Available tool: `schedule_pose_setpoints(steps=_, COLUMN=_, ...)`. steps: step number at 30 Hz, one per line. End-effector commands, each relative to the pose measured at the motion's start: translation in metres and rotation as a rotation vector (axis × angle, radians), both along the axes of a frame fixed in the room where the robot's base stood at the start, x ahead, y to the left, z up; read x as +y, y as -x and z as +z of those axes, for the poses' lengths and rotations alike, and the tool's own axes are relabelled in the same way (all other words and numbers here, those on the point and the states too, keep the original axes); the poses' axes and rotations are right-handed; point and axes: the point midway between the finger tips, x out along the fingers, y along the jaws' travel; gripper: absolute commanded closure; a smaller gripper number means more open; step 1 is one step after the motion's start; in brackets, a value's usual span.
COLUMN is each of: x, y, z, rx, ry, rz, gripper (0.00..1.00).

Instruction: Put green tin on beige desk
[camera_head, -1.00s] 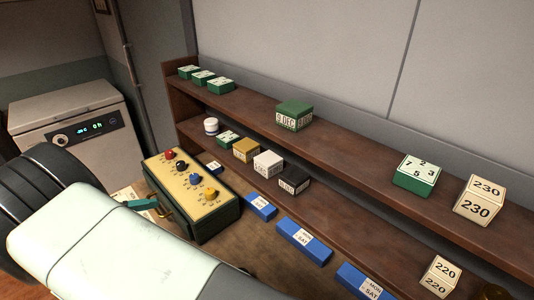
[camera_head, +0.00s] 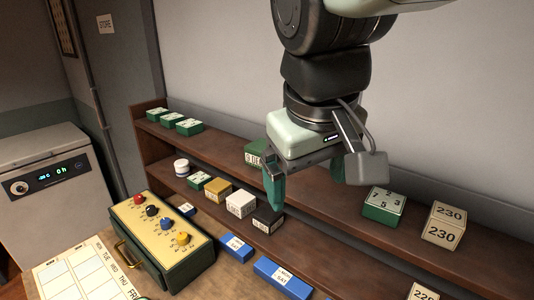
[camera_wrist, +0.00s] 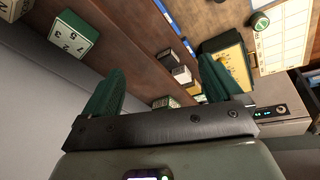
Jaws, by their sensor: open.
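A green box-shaped tin (camera_head: 252,152) with a white date label sits on the upper shelf, partly hidden behind my gripper. My gripper (camera_head: 305,190) is open and empty, pointing down just in front of the upper shelf, with its visible green finger beside the tin's right end. In the wrist view, my gripper's (camera_wrist: 160,90) two green fingers are spread apart. The brown-beige desk top (camera_head: 222,279) lies below the shelves at the front.
A green-and-white numbered box (camera_head: 384,206) and a beige 230 block (camera_head: 445,225) stand right on the upper shelf. Small boxes line the lower shelf. A knobbed panel box (camera_head: 160,240), a calendar sheet (camera_head: 75,275) and blue boxes (camera_head: 284,277) occupy the desk.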

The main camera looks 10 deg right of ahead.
Motion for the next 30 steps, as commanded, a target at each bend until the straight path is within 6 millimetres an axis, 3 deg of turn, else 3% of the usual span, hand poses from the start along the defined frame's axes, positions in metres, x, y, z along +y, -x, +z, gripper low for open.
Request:
schedule_pose_setpoints(steps=3, x=-0.015, y=0.031, z=0.001, rx=-0.101, ry=-0.095, rz=-0.135, gripper=0.08)
schedule_pose_setpoints(steps=9, x=-0.021, y=0.053, z=-0.003, rx=-0.192, ry=-0.177, rz=-0.249, gripper=0.08)
schedule_pose_setpoints(steps=30, x=-0.022, y=0.056, z=-0.003, rx=-0.201, ry=-0.187, rz=-0.261, gripper=0.08)
